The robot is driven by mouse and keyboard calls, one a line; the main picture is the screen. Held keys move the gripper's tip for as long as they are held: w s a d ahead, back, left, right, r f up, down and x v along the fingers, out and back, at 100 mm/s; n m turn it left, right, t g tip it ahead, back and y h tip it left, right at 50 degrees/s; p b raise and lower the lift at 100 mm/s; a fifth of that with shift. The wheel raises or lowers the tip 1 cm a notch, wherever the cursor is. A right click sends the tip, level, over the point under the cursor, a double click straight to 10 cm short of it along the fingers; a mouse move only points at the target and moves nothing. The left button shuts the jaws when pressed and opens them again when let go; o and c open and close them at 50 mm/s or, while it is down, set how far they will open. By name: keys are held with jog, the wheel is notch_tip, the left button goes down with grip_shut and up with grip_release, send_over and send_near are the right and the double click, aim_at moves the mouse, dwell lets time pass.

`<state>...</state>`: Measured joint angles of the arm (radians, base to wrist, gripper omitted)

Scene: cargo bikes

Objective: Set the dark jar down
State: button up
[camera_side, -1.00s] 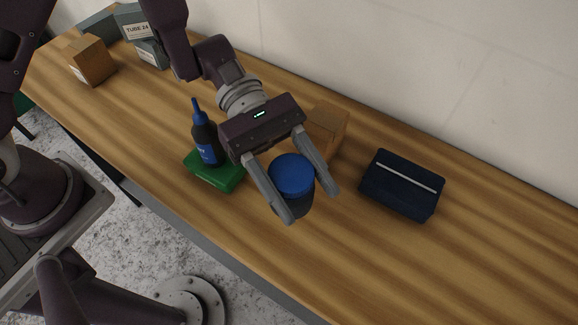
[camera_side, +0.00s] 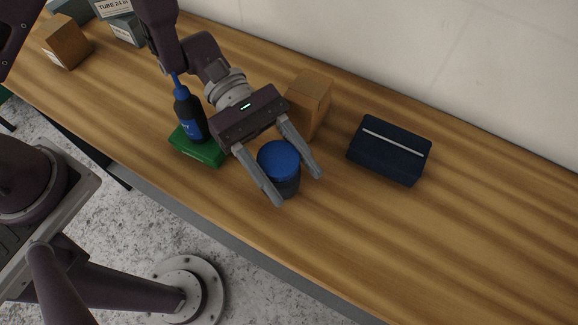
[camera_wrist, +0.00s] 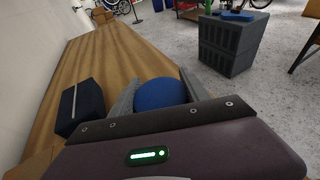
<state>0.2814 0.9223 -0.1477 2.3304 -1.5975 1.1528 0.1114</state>
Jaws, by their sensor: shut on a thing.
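The dark jar (camera_side: 286,188) has a broad blue lid (camera_side: 279,159) and stands upright between the fingers of my gripper (camera_side: 298,188). My gripper is shut on the jar, with one finger on each side. The jar is low over the wooden bench; I cannot tell whether its base touches the top. In the wrist view the blue lid (camera_wrist: 160,94) shows between the fingers, and the jar's body is hidden.
A dark bottle (camera_side: 190,115) stands on a green box (camera_side: 196,147) left of the jar. A cardboard box (camera_side: 308,102) is close behind my gripper. A navy case (camera_side: 389,150) lies to the right. The bench (camera_side: 420,240) is bare at right and front.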

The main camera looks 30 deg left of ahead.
jog(key=shift+f, duration=0.4)
jog(key=o, duration=1.6)
notch_tip(320, 180, up, 10)
jog(key=shift+f, duration=0.15)
jog(key=shift+s+r, duration=0.1)
jog(key=shift+r, duration=0.2)
jog(key=s+a+r+m+t+y, duration=0.2)
jog(key=a+m+t+y, duration=0.1)
jog(key=a, duration=0.6)
jog(key=s+a+r+m+t+y, duration=0.2)
jog(key=a+m+y, duration=0.4)
jog(key=a, duration=0.4)
jog(key=s+a+r+m+t+y, duration=0.3)
jog(key=a+t, duration=0.3)
jog(key=a, duration=0.4)
jog(key=shift+r+m+y, duration=0.55)
jog(key=shift+m+y, duration=0.25)
